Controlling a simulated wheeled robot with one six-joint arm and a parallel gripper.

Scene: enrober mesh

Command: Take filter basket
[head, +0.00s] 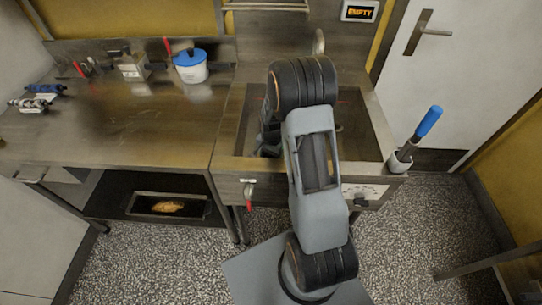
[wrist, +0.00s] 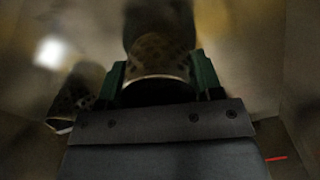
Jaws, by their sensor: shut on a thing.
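In the wrist view my gripper (wrist: 160,72) has its two green fingers on either side of a perforated metal cylinder, the filter basket (wrist: 157,60), and is shut on it. The basket's open rim faces the camera, and its far end is dark and blurred. A second perforated cylinder (wrist: 78,98) lies tilted to the left, apart from the fingers. In the head view my arm reaches down into the sink basin and hides the basket and most of the gripper.
The sink (head: 232,125) has raised walls around my arm. A steel worktop (head: 130,125) at left holds a blue-lidded white tub (head: 191,68) and a metal box (head: 133,68). A blue-handled brush in a holder (head: 401,160) is at the right edge. A tray (head: 140,205) sits below.

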